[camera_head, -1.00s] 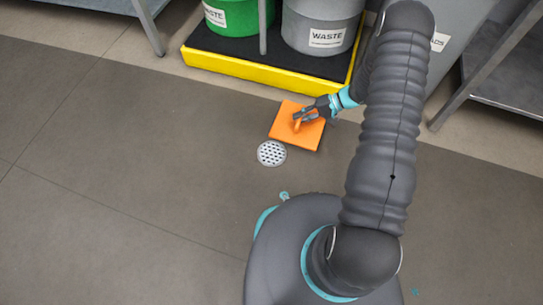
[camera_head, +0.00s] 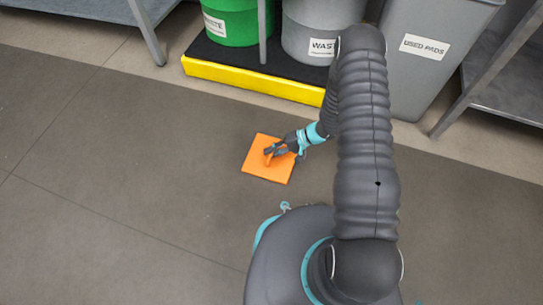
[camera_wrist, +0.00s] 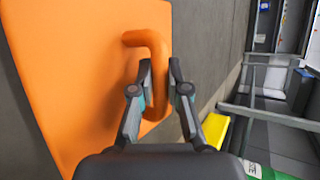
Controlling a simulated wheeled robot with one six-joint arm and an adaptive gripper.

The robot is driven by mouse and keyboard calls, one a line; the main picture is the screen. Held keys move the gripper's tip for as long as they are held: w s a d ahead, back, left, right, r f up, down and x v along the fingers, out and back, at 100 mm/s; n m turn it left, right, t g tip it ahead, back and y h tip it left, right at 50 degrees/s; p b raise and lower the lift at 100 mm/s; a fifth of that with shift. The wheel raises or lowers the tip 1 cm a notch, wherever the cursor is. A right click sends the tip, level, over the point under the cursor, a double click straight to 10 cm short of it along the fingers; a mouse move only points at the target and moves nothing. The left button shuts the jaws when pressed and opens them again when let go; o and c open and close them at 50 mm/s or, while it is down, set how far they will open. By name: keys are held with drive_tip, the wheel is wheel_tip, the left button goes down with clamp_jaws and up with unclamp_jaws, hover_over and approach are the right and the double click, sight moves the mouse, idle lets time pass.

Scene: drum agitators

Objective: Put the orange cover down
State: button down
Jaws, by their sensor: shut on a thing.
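The orange cover (camera_head: 262,172) is a flat square plate in the head view, low over or on the floor; I cannot tell whether it touches. It hides the spot where the round floor drain was. My gripper (camera_head: 270,151) is shut on the cover's upright orange handle. In the wrist view the cover (camera_wrist: 75,70) fills the left side, and its bent handle (camera_wrist: 150,40) passes between the two fingers of my gripper (camera_wrist: 160,75).
A yellow-edged spill pallet (camera_head: 250,82) with a green drum (camera_head: 238,25) and a grey drum (camera_head: 305,20) stands behind. A grey used-pads bin (camera_head: 415,70) is at the right. Steel table legs (camera_head: 147,30) stand at the sides. The floor at left is clear.

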wheel_tip(320, 180, down, 3)
drive_tip(key=shift+f, duration=0.1)
drive_tip(key=c, duration=1.2)
unclamp_jaws()
drive_tip(key=shift+o, duration=0.2)
